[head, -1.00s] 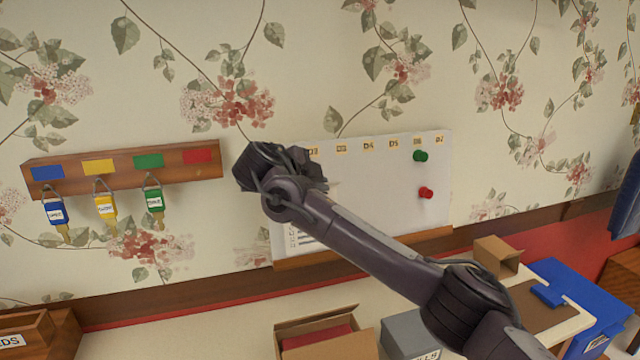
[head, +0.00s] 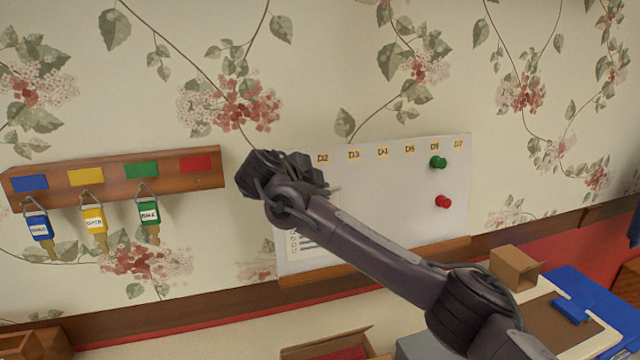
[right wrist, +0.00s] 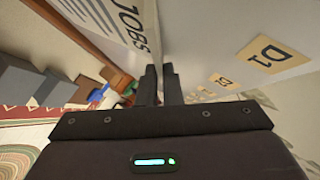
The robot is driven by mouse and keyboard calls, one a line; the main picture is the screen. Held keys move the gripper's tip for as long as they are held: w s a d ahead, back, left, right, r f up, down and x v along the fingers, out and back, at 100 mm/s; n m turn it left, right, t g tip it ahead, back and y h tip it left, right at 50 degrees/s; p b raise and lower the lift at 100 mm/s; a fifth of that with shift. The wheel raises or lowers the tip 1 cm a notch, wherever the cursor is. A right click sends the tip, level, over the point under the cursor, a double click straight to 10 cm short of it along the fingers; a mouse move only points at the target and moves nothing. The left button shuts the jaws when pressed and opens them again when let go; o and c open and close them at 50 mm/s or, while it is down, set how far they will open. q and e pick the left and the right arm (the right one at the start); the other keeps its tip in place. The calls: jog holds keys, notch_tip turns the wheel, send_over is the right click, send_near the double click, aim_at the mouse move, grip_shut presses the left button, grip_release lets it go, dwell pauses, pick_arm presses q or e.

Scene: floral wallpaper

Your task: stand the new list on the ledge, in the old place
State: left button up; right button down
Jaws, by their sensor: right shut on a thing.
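My right gripper (head: 322,185) is at the left end of the whiteboard (head: 390,205) and hides part of it. It is shut on a white list; the wrist view shows the list (right wrist: 110,22) with the heading JOBS and grey lines, at the fingers (right wrist: 160,88). In the head view, the list's printed lower part (head: 312,243) shows below my wrist, in front of the board, with its text turned sideways. The wooden ledge (head: 400,257) runs along the board's bottom. I cannot tell whether the list touches it. My left gripper is not in view.
A green magnet (head: 438,162) and a red magnet (head: 443,202) are on the board's right. A key rack (head: 112,178) with three tagged keys hangs to the left.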

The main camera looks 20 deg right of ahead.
jog(key=shift+s+f, duration=0.1)
jog(key=shift+f, duration=0.5)
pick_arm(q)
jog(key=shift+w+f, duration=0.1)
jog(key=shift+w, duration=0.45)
pick_arm(e)
jog(key=shift+f, duration=0.15)
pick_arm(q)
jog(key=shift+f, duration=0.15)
pick_arm(e)
jog(key=shift+f, duration=0.15)
